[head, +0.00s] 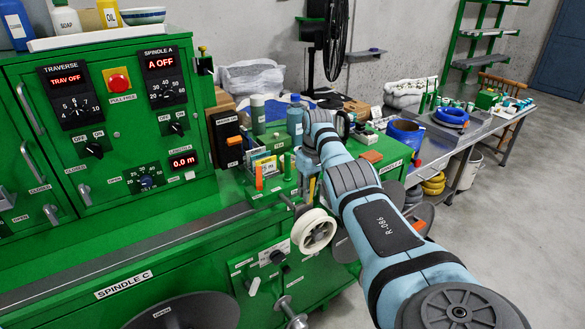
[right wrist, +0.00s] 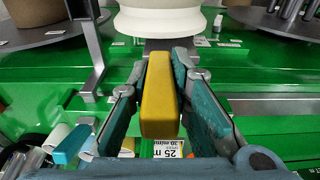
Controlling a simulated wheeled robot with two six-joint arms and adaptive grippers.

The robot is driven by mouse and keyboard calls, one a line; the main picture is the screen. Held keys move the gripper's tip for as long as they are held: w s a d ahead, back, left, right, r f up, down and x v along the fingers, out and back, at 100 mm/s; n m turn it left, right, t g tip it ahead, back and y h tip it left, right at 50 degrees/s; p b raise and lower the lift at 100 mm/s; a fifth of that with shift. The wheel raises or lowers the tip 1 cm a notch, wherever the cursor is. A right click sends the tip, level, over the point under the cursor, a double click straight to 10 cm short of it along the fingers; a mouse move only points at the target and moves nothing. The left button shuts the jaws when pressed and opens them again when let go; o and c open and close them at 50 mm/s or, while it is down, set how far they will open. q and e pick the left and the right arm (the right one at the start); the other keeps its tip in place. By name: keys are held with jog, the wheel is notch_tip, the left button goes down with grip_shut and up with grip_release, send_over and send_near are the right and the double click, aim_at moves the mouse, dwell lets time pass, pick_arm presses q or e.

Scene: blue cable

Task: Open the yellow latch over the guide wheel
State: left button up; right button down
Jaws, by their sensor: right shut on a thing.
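The yellow latch (right wrist: 160,100) is a bar with a flat rounded front end. It sits between the two teal-padded fingers of my right gripper (right wrist: 162,62) in the right wrist view, and the gripper is shut on it. The cream guide wheel (right wrist: 170,18) is just beyond the latch's far end. In the head view the white guide wheel (head: 313,231) stands at the front of the green machine. My right arm reaches in from the lower right and hides most of its gripper there. My left gripper is not in view.
The green machine's control panel (head: 115,110) is on the left. Bottles such as a grey-green one (head: 258,114) stand behind the wheel. A workbench with a blue cable coil (head: 452,116) is at the right. The floor at far right is clear.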

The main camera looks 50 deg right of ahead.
jog(key=shift+f+g, duration=0.1)
jog(key=shift+g, duration=0.2)
jog(key=c, duration=1.5)
grip_release()
jog(key=shift+w, duration=0.1)
jog(key=shift+r, duration=0.3)
jog(key=r, duration=0.7)
jog(key=s+r, duration=0.1)
jog(key=r, duration=0.3)
jog(key=shift+r, duration=0.2)
jog(key=shift+w, duration=0.1)
